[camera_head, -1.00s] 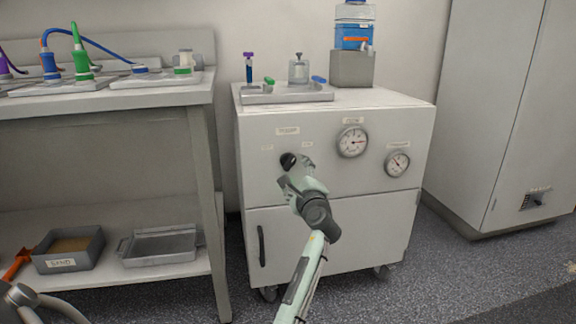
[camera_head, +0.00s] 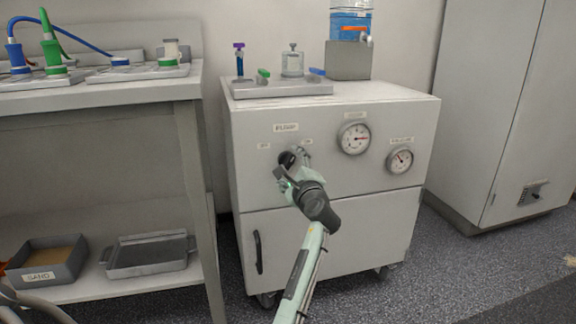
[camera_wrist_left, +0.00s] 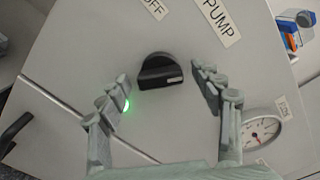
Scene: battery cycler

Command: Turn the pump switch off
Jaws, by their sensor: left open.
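The pump switch (camera_head: 287,159) is a black rotary knob on the front of the white cabinet, below the PUMP label (camera_head: 286,127). In the left wrist view the knob (camera_wrist_left: 160,72) shows a ridge with a pale mark at its right end. The OFF label (camera_wrist_left: 155,8) is above it there. My left gripper (camera_head: 294,167) is at the knob in the head view and hides part of it. In the wrist view its open fingers (camera_wrist_left: 165,90) stand on either side of the knob, with gaps on both sides. My right gripper is not in view.
Two round gauges (camera_head: 354,138) (camera_head: 400,160) are on the cabinet panel to the right of the knob. A bench (camera_head: 150,90) stands at the left.

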